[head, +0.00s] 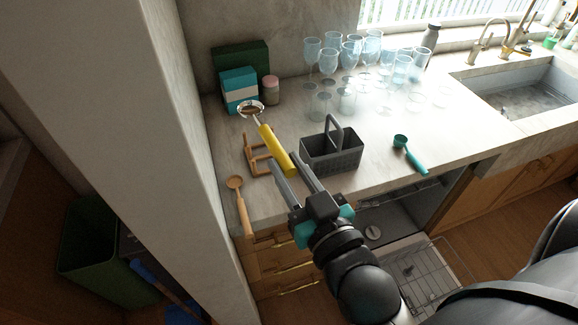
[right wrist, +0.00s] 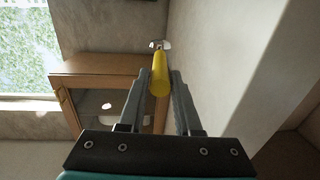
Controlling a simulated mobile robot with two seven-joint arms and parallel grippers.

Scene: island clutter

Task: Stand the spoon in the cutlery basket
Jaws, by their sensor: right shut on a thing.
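A spoon with a yellow handle (head: 277,149) and a round metal head is in my right gripper (head: 289,167). The gripper is shut on the lower end of the handle, and the spoon tilts with its head up and to the left. In the right wrist view the yellow handle (right wrist: 160,76) shows between the two fingers (right wrist: 159,88). The grey cutlery basket (head: 331,159) with its arched handle stands upright on the counter, just right of the spoon and apart from it. My left gripper is not in view.
A wooden rack (head: 259,152) stands behind the spoon. A wooden spoon (head: 240,200) lies at the counter's left edge, and a teal scoop (head: 410,153) lies right of the basket. Several glasses (head: 328,66) stand behind. An open dishwasher (head: 412,262) is below.

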